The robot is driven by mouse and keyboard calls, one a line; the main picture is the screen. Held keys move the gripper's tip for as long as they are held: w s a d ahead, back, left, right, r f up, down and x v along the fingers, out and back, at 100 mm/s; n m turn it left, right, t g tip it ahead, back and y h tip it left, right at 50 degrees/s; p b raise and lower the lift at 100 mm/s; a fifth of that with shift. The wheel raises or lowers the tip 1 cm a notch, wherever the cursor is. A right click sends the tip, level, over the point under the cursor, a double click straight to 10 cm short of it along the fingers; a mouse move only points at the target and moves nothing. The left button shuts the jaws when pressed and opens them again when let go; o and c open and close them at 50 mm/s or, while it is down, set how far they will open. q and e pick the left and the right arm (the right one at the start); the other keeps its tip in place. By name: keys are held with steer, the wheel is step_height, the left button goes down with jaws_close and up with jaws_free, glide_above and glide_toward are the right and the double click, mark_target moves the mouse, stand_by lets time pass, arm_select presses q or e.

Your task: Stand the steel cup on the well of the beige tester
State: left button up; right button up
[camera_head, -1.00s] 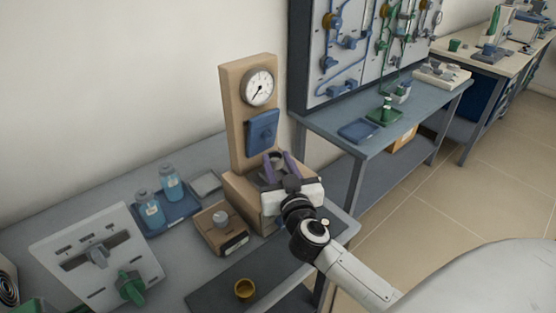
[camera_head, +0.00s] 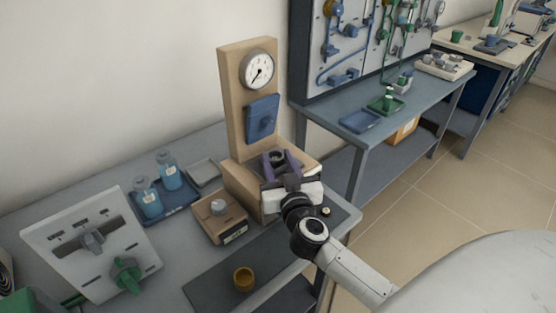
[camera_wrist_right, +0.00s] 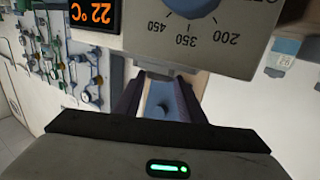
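The beige tester (camera_head: 236,110) stands upright on the grey bench, with a round gauge and a blue panel on its column. My right gripper (camera_head: 280,160) is over the tester's base, its two purple fingers spread apart. A small grey round thing with a dark top (camera_head: 277,156) shows between the fingers; I cannot tell whether it is the steel cup or the well's rim. In the right wrist view a gap shows between the fingers (camera_wrist_right: 160,90), with a blue surface behind. A panel with a dial and a 22 °C display (camera_wrist_right: 170,30) is close by. My left gripper is out of view.
A low beige box (camera_head: 218,225) with a silver round piece on top stands left of the tester. A blue tray (camera_head: 178,212) with two bottles is behind it. A gold cup (camera_head: 243,279) sits on the dark mat (camera_head: 215,285). A white panel (camera_head: 90,250) is at left.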

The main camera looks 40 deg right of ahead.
steer(key=o, duration=0.4)
steer(key=shift+c, duration=0.2)
steer(key=shift+s, duration=0.15)
steer(key=v, duration=1)
steer(key=shift+p, duration=0.4)
